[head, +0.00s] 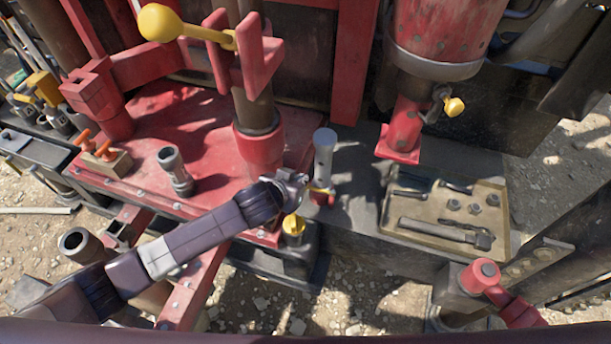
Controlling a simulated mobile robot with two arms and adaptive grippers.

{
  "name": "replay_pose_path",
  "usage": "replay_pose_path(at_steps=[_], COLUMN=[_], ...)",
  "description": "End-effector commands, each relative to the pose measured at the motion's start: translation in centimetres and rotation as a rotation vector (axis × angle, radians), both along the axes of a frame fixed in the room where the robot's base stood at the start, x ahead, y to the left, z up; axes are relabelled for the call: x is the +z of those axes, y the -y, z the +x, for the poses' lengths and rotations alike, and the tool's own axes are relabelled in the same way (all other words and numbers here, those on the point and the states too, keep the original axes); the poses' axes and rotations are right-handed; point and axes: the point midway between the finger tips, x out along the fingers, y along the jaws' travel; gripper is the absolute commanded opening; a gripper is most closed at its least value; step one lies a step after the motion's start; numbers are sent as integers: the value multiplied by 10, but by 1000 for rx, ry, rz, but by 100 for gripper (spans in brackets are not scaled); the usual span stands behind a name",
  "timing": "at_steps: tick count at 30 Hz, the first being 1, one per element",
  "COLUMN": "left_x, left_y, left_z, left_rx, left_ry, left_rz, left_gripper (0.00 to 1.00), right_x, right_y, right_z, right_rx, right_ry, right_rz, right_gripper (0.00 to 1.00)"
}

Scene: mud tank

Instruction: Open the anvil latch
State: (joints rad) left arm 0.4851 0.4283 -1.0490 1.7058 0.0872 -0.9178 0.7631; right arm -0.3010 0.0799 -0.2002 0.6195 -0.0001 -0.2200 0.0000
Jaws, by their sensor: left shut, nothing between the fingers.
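My left arm reaches in from the lower left of the head view, and my left gripper (302,183) is shut and empty. It is beside a grey upright cylinder (324,152) with a small red and yellow piece (322,191) at its foot. I cannot tell whether the gripper touches that piece. No part is clearly marked as the anvil latch. A yellow-capped fitting (293,226) stands just below the gripper. A lever with a yellow ball knob (159,23) sticks out from a red bracket (254,50) at the upper left. My right gripper is not in view.
A red deck (170,120) holds a short grey pipe (174,168) and a block with orange handles (104,153). A tan tray (492,215) with tools and nuts lies to the right. A red cylinder (436,30) hangs above it. A red-capped post (482,274) stands lower right.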

Motion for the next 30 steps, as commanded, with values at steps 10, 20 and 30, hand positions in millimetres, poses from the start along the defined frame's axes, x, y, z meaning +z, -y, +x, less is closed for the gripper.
replay_pose_path(at_steps=[10,20,30], left_x=[-23,-27,-28], left_y=[11,13,12], left_z=[24,28,25], left_rx=[-1,-1,18], left_ry=[0,1,-1], left_rz=[1,0,-1], left_gripper=[0,0,0], right_x=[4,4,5], right_y=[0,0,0], right_z=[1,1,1], right_rx=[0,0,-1], right_ry=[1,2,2], right_rz=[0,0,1], right_gripper=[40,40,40])
